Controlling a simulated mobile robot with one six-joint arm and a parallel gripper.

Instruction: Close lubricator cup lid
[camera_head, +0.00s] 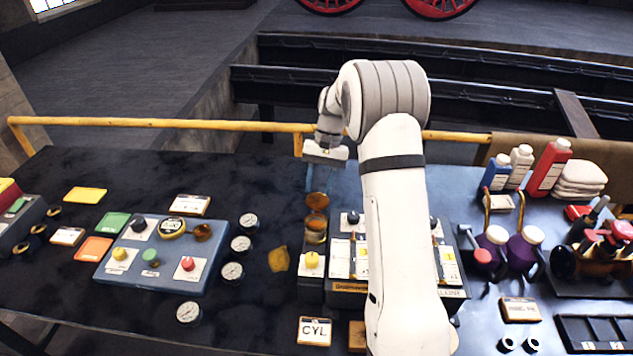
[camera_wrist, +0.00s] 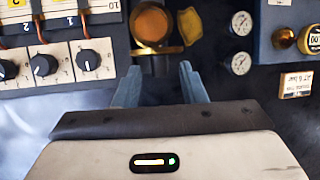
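The lubricator cup (camera_head: 316,234) is an amber, brass-rimmed cup on the panel box at the middle of the bench. Its round orange-brown lid (camera_head: 317,201) stands raised at the cup's far side, not over its mouth. My gripper (camera_head: 320,180) is just beyond the lid, fingers pointing down, with no clear contact. In the wrist view my gripper (camera_wrist: 158,82) has its two blue fingers apart, with nothing held between them. A round brass disc (camera_wrist: 151,22) shows ahead of the fingers there; I cannot tell whether it is the lid or the cup's mouth.
A yellow cloth (camera_head: 278,259) lies left of the cup. Several gauges (camera_head: 240,244) and a blue control box (camera_head: 152,262) are farther left. Switches and labels crowd the panel beside the cup. Purple oil cans (camera_head: 524,251) and bottles stand right. My arm hides part of the panel.

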